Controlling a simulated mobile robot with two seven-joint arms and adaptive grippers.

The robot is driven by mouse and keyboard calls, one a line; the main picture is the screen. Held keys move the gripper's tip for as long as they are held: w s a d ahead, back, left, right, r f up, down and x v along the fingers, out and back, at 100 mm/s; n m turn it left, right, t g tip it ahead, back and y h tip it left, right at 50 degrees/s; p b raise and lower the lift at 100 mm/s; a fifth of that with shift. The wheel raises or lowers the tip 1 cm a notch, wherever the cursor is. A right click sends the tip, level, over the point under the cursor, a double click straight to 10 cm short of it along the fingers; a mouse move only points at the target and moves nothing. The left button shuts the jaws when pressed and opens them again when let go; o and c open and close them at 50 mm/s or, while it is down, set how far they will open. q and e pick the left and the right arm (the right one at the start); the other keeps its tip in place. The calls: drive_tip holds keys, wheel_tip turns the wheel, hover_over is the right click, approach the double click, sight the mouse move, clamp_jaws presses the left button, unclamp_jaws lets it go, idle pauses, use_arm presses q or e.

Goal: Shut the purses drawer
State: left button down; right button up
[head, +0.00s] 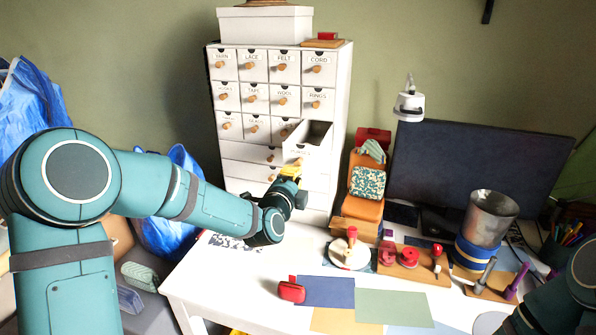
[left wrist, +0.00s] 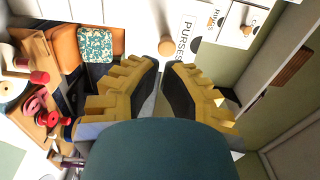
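The purses drawer (head: 308,141) is pulled out of the white drawer cabinet (head: 340,110), third row, right-hand column, and its open top shows. Its label and round wooden knob (left wrist: 165,48) show in the left wrist view, where the drawer front (left wrist: 187,30) is just beyond my fingertips. My left gripper (head: 289,172) is just below and in front of the drawer front. Its yellow fingers (left wrist: 158,72) are brought nearly together with nothing between them. I cannot tell whether they touch the drawer. My right arm shows at the lower right, but its gripper is out of view.
The other cabinet drawers appear shut. An orange stack with a patterned purse (head: 367,183) stands right of the cabinet. The white desk (head: 240,285) carries spools, a red purse (head: 292,291) and coloured sheets. A dark monitor (head: 470,175) and metal bucket (head: 488,218) stand at right.

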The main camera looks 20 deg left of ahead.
use_arm(q)
drive_tip(key=shift+w+d, duration=0.1)
drive_tip(key=shift+w, duration=1.6)
drive_tip(key=shift+w, duration=0.15)
